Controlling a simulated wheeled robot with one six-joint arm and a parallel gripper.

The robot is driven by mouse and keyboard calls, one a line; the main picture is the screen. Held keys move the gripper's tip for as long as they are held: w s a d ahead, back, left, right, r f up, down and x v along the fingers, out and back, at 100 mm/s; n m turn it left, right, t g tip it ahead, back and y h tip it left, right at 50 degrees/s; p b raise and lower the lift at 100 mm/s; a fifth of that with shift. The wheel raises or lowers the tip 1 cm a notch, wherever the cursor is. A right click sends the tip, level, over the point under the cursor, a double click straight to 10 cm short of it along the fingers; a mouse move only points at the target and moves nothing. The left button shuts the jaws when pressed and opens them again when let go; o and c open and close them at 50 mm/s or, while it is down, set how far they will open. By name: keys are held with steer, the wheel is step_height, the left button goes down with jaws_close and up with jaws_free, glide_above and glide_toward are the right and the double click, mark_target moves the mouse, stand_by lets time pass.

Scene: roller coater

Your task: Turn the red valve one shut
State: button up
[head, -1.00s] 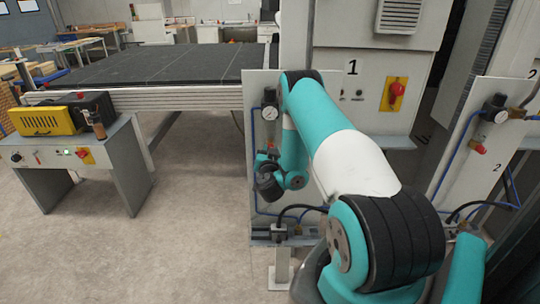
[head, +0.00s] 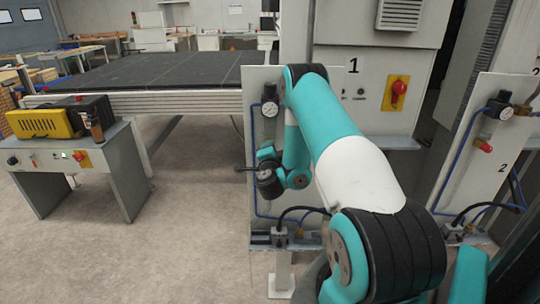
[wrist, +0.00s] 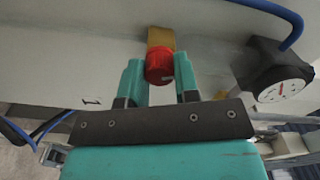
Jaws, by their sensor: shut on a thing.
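The red valve (wrist: 160,66) is a round red knob on a brass-coloured fitting (wrist: 160,37), on a pale panel marked 1. In the wrist view my gripper (wrist: 158,74) has one teal finger on each side of the knob and is shut on it. In the head view my own arm hides the knob and the fingertips. There my wrist stands in front of the left upright panel (head: 259,85).
A pressure gauge (wrist: 283,88) and blue hose (wrist: 265,8) are close to the right of my gripper. A similar panel with another red knob (head: 484,145) stands to the right. A cabinet has a red switch (head: 399,90). Open floor (head: 190,210) lies left.

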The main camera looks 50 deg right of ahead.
steer(key=shift+m+b, duration=0.9)
steer(key=shift+m, duration=1.1)
steer(key=o, duration=0.9)
steer(key=shift+o, duration=0.2)
